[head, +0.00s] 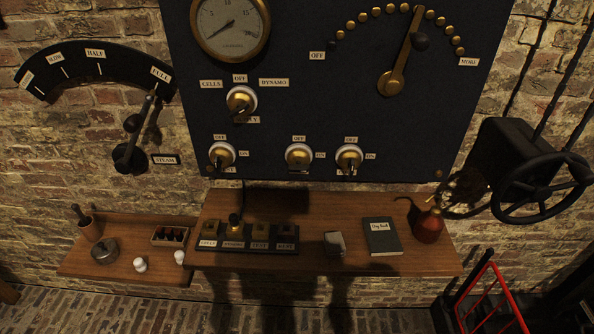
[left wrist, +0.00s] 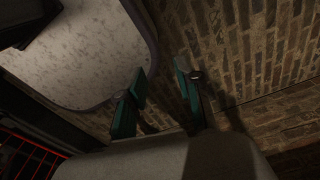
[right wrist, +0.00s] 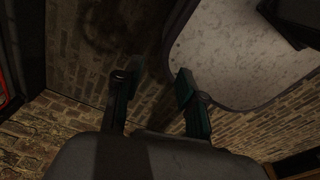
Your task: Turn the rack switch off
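The dark panel (head: 330,110) on the brick wall carries three small brass switches along its lower edge: a left one (head: 221,156), a middle one (head: 299,156) and a right one (head: 349,158). Each has OFF above and ON at its right. The name labels below them are too small or hidden to read, so I cannot tell which is the rack switch, nor its setting. My left gripper (left wrist: 160,95) and right gripper (right wrist: 155,95) are open and empty, with only floor and a pale surface behind them. Neither gripper shows in the head view.
A larger CELLS/OFF/DYNAMO switch (head: 241,101), a round gauge (head: 231,25) and a brass lever (head: 400,60) are on the panel. Below, a wooden shelf (head: 330,262) holds a labelled block (head: 247,237), a book (head: 382,237) and a copper-coloured flask (head: 429,227). A handwheel (head: 541,188) juts out at right.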

